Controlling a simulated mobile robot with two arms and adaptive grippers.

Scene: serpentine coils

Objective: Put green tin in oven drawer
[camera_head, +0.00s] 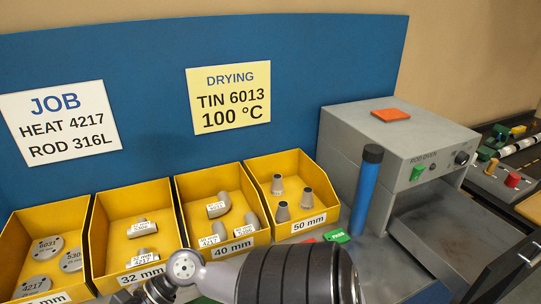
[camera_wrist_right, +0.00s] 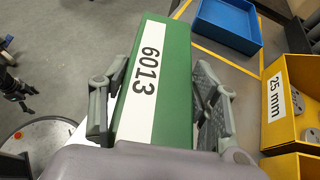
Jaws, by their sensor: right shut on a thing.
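The green tin (camera_wrist_right: 175,75), with a white label reading 6013, is between the fingers of my right gripper (camera_wrist_right: 160,105) in the right wrist view. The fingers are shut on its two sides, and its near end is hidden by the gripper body. The tin does not show in the head view. The grey oven (camera_head: 400,150) stands at the right in the head view. Its drawer (camera_head: 460,235) is pulled out at the front, with a dark front panel at the right edge, and the visible part of its floor looks empty. My left gripper is not in view.
A blue tube with a black cap (camera_head: 367,195) stands upright just left of the drawer. Yellow bins (camera_head: 290,165) with metal parts line the blue back panel. An orange piece (camera_head: 391,115) lies on the oven. A blue tray (camera_wrist_right: 225,28) shows in the right wrist view.

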